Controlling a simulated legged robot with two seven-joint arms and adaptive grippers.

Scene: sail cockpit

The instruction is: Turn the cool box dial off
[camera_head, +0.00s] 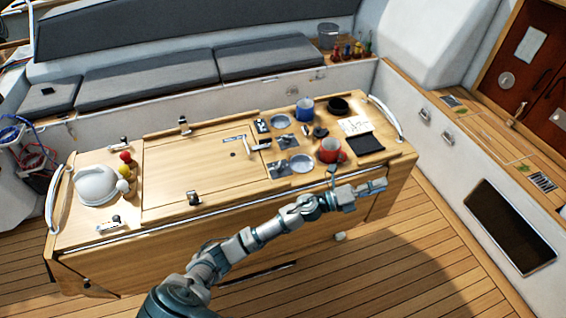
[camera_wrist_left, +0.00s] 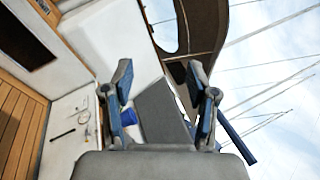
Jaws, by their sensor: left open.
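My left gripper (camera_head: 375,188) is over the front right edge of the wooden cockpit table (camera_head: 75,222), in front of the red mug. In the left wrist view my left gripper (camera_wrist_left: 160,78) has its two fingers spread apart with nothing between them. I cannot pick out the cool box dial for certain. A small pale round knob (camera_head: 340,237) shows low on the table's front side, below the gripper and apart from it; I cannot tell whether it is the dial. My right gripper is not in view.
On the table are a red mug (camera_head: 331,150), a blue mug (camera_head: 305,110), plates, a dark tablet (camera_head: 366,144) and a white dome (camera_head: 96,183). A metal handrail (camera_head: 387,117) arches at the right end. The deck (camera_head: 435,270) at lower right is clear.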

